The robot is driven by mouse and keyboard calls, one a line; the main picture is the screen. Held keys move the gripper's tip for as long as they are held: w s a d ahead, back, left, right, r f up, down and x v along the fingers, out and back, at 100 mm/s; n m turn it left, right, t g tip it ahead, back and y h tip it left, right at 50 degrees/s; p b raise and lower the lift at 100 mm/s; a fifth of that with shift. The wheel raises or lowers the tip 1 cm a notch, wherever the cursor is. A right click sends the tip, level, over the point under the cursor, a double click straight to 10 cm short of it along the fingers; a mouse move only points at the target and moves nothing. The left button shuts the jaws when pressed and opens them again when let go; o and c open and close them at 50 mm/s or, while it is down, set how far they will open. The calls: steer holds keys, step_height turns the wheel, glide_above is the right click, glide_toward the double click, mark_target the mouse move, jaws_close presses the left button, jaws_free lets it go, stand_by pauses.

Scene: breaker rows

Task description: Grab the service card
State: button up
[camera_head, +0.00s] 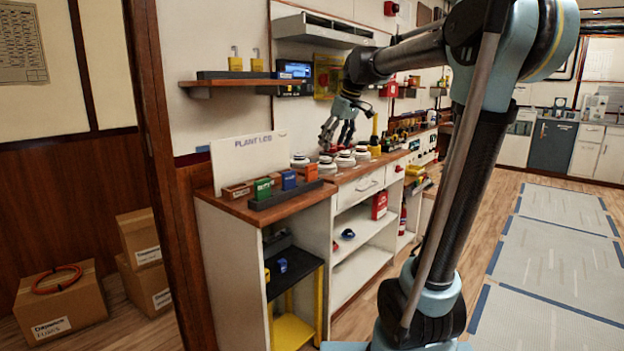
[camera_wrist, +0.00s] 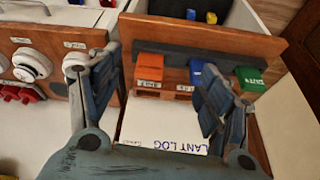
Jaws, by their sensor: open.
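I cannot read the word "service" on any card. A dark rack (camera_head: 292,195) on the wooden counter holds upright coloured pieces: green (camera_head: 263,188), blue (camera_head: 289,180) and orange (camera_head: 311,172). In the wrist view the orange piece (camera_wrist: 149,67), a blue piece (camera_wrist: 196,72) and the green piece (camera_wrist: 251,78) carry small labels that are mostly unreadable. My gripper (camera_head: 337,141) is open and empty above the white round knobs, beyond the orange piece. In the wrist view the fingers of my gripper (camera_wrist: 155,82) stand apart, with the orange piece showing between them.
A white plant log board (camera_head: 242,158) stands behind the rack. White round knobs (camera_head: 345,159) sit on the counter below my gripper. A shelf with yellow padlocks (camera_head: 235,62) hangs on the wall above. Open shelves lie under the counter. Floor to the right is clear.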

steer(key=w+a+r+n, duration=0.1)
steer(key=w+a+r, duration=0.1)
steer(key=w+a, duration=0.15)
glide_toward(313, 166)
steer(key=x, duration=0.6)
steer(key=shift+a+f, duration=0.2)
steer(key=shift+f, duration=0.05)
steer(key=shift+x, duration=2.7)
steer(key=shift+w+d, duration=0.1)
steer(key=c, duration=1.1)
